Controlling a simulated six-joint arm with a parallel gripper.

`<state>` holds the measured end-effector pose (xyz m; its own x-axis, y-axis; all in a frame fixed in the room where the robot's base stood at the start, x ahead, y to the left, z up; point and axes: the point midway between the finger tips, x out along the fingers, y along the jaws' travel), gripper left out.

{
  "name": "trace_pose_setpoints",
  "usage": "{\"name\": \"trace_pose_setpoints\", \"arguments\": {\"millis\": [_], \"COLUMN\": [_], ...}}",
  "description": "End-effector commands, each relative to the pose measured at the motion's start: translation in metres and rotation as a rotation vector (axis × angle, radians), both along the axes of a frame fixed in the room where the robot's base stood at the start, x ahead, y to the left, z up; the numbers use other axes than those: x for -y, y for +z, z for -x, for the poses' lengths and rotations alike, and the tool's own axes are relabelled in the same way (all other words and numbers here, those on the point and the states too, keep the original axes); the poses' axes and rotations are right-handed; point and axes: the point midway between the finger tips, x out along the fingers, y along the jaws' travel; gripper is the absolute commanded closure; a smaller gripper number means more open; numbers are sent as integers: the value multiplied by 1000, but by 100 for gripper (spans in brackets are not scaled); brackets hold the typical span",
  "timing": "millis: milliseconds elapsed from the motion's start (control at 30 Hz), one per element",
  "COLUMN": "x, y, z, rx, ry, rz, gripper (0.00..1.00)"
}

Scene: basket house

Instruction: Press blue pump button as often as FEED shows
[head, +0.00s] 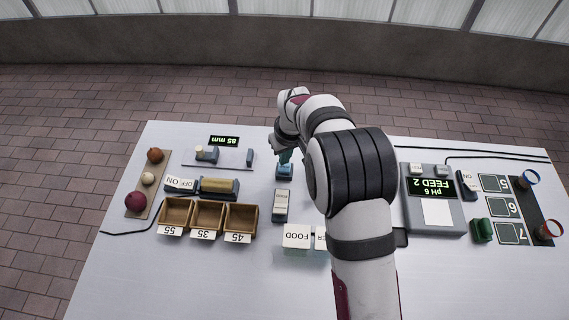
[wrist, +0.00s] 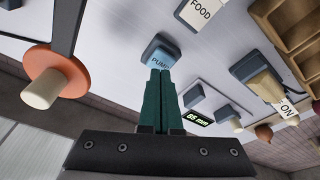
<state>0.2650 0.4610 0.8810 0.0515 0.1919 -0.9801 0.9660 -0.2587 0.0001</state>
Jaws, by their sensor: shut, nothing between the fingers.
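The blue pump button (head: 285,170) sits on a dark base near the middle of the table. In the wrist view its blue top marked PUMP (wrist: 161,62) lies just beyond my fingertips. My gripper (head: 284,157) is shut and empty, with its green fingers right at the button. In the wrist view the fingers (wrist: 160,76) point at the button's near edge; I cannot tell whether they touch it. The display (head: 430,187) on the grey box at the right reads pH 6 and FEED 2, upside down in the head view.
Three wooden bins (head: 207,217) marked 55, 35 and 45 stand at the left. A FOOD label block (head: 297,237) and a switch (head: 281,205) lie in front of the button. A small display (head: 224,142) reads 85 mm. My arm hides part of the table's middle.

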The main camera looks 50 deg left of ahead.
Motion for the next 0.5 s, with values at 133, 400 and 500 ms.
{"name": "trace_pose_setpoints", "arguments": {"millis": [133,400,500], "x": [0,-1,0], "y": [0,27,41], "z": [0,0,0], "rx": [0,1,2], "ry": [0,0,1], "rz": [0,-2,-2], "gripper": [100,100,100]}}
